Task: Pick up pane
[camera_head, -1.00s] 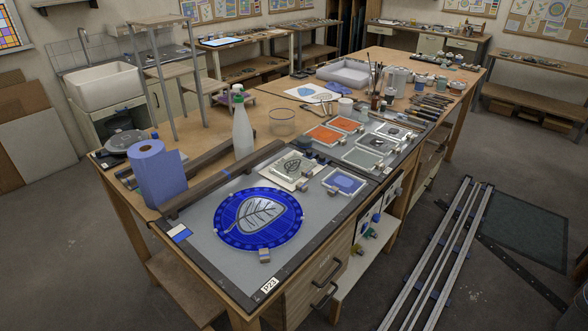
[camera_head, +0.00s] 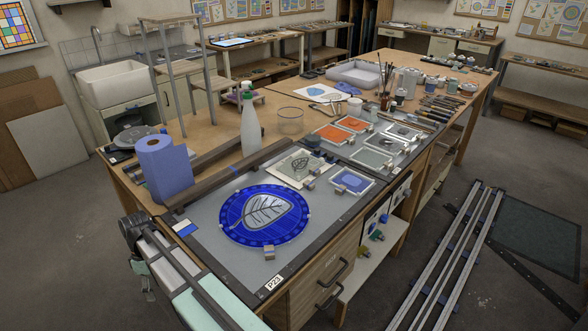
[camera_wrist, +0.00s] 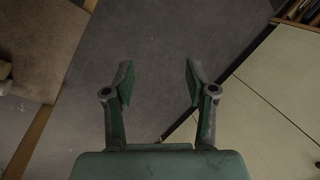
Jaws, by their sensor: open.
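A round blue pane (camera_head: 263,215) with a pale leaf shape in its middle lies flat on the grey work board (camera_head: 217,268) at the near end of the bench. Several smaller square panes lie behind it, among them a blue one (camera_head: 352,180), a clear one with a leaf drawing (camera_head: 300,166) and an orange one (camera_head: 334,133). The task does not tell which pane is meant. My gripper (camera_wrist: 158,80) is open and empty in the wrist view, with bare floor beyond its fingers. No pane shows in the wrist view. My arm is left of the board's near corner in the head view.
A blue paper roll (camera_head: 164,170), a spray bottle (camera_head: 250,125) and a glass bowl (camera_head: 290,120) stand along the board's far side. A small block (camera_head: 269,252) sits at the round pane's near edge. Metal rails (camera_head: 450,255) lie on the floor at right.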

